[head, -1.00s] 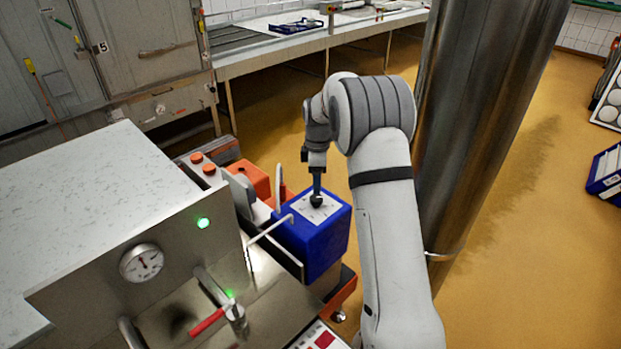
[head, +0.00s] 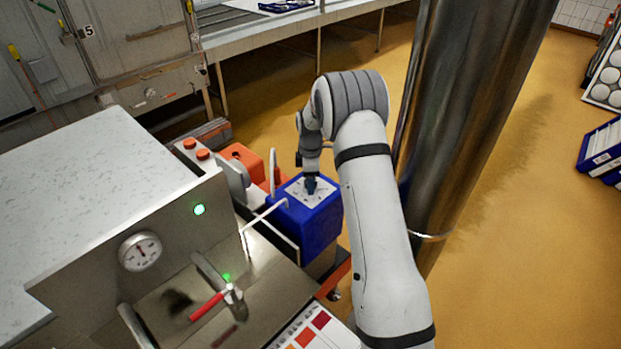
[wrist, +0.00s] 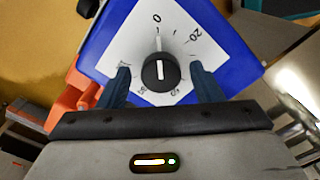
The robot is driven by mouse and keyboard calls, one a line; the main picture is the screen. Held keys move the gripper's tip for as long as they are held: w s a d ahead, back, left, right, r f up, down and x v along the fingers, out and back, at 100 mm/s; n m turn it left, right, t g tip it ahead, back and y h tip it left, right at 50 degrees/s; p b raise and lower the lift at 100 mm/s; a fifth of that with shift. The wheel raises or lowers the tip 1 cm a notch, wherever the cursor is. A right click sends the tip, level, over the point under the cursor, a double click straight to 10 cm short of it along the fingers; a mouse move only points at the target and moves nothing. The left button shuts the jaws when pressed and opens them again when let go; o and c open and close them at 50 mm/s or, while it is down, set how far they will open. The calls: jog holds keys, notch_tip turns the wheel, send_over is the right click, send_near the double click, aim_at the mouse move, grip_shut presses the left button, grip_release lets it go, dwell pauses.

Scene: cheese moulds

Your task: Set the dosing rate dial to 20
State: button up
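The dosing rate dial is a black round knob (wrist: 160,73) with a white pointer line, on a white scale plate (wrist: 133,48) on top of a blue box (head: 308,230). In the wrist view the pointer points up, roughly at the 0 mark; the 20 is up and to the right. My gripper (wrist: 160,69) is over the plate, with one finger on each side of the knob. The fingers are open, with visible gaps to the knob. In the head view my gripper (head: 311,187) hides the knob.
White bent rails (head: 263,218) stand left of the box, beside a steel machine with a gauge (head: 140,251) and a red-handled valve (head: 207,306). Orange parts (head: 250,160) sit behind the box. A thick steel column (head: 465,110) rises right of my arm.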

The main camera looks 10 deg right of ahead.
jog(key=c, duration=1)
jog(key=shift+w+m+b, duration=0.1)
jog(key=shift+m+b, duration=0.3)
jog(key=m+b, duration=0.2)
jog(key=m, duration=0.1)
jog(key=shift+m+b, duration=0.3)
jog(key=shift+m, duration=0.1)
jog(key=m+b, duration=0.2)
jog(key=m, duration=0.4)
jog(key=shift+r, duration=0.2)
jog(key=o, duration=0.6)
jog(key=shift+w, duration=0.1)
jog(key=o, duration=0.4)
jog(key=shift+f, duration=0.1)
